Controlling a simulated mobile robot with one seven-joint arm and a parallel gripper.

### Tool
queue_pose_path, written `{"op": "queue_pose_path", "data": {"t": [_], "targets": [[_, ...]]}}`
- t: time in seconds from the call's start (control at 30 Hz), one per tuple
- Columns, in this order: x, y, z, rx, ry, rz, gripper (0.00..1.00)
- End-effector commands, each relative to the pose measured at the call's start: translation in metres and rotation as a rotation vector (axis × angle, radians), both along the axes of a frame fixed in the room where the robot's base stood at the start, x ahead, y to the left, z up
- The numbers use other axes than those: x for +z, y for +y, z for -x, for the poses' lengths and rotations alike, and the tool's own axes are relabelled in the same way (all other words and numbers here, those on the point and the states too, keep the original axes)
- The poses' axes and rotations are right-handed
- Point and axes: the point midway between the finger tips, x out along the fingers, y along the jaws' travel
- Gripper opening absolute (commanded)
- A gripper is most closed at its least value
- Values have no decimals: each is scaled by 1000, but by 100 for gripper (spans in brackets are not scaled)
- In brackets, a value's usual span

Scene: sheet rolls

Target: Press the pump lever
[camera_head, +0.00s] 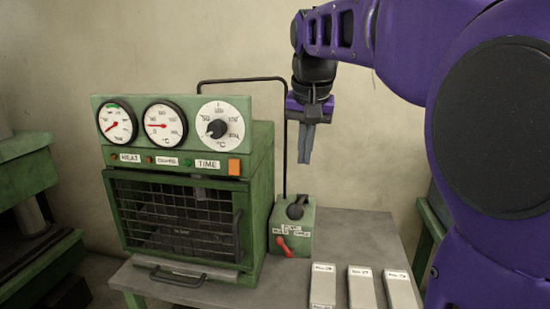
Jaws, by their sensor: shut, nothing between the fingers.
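A small green box (303,239) stands on the grey table, just right of a green machine. A short black lever (296,209) sits on top of the box, tilted up to the right. A red lever (285,247) sits low on its front face. The box's white labels are too small to read surely, so I cannot tell for certain which one is the pump lever. My gripper (304,160) points down in the air above the box, apart from both levers. Its fingers are shut with nothing between them.
The green machine (261,190) has gauges, a dial, a mesh door and a front handle. A thin black pipe (285,140) rises from behind the box and bends left over the machine. Several pale labelled blocks (361,288) lie at the table's front right. Bare table (362,232) shows right of the box.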

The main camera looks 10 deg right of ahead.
Motion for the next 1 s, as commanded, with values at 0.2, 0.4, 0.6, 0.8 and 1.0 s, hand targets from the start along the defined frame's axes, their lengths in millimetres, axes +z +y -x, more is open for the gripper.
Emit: {"op": "queue_pose_path", "data": {"t": [0.2,0.4,0.6,0.8,1.0], "targets": [[-49,-1,-14,0,5,0,0],[-86,0,-24,1,3,0,0],[-106,4,-26,1,1,0,0],[-111,5,-27,0,0,0,0],[-111,5,-27,0,0,0,0]]}}
